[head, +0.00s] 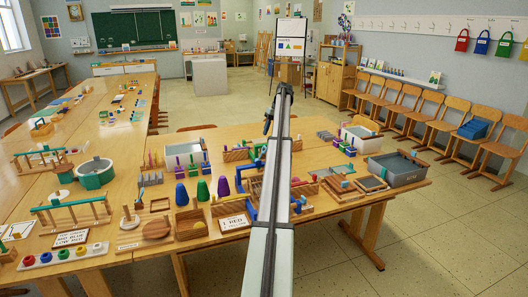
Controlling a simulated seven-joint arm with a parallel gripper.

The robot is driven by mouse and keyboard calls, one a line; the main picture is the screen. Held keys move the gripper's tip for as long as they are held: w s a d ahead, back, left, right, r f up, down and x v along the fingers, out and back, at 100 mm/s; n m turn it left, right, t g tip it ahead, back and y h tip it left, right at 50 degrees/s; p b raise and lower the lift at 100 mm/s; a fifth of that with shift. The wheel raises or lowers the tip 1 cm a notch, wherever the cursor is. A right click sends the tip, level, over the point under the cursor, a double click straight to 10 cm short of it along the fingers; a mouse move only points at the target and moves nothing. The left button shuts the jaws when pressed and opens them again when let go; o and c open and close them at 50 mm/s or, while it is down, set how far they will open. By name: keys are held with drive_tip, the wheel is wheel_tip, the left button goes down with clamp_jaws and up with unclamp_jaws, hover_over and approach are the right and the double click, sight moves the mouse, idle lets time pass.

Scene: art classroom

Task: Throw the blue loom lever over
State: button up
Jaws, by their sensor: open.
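My arm reaches up the middle of the head view, and a small dark part at its far end, seemingly my gripper (268,127), shows left of the long link. Its fingers are too small to make out. It appears above the far part of the crowded table, apart from anything. Blue bars and posts (250,202) stand among wooden frames just left of my arm, and they seem to include the blue loom lever. My arm covers part of this group, so the lever's exact shape and tilt cannot be told.
Coloured cones (202,190), a wooden tray (190,224), a white card (233,222) and a grey bin (396,170) crowd the table around my arm. A long table (30,217) with more apparatus stands left. Chairs (455,122) line the right wall. The floor at the lower right is free.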

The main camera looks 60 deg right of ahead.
sight(264, 150)
drive_tip(key=x, duration=1)
drive_tip(key=shift+w+a+f, duration=0.1)
drive_tip(key=shift+w+f, duration=0.05)
drive_tip(key=shift+f, duration=0.1)
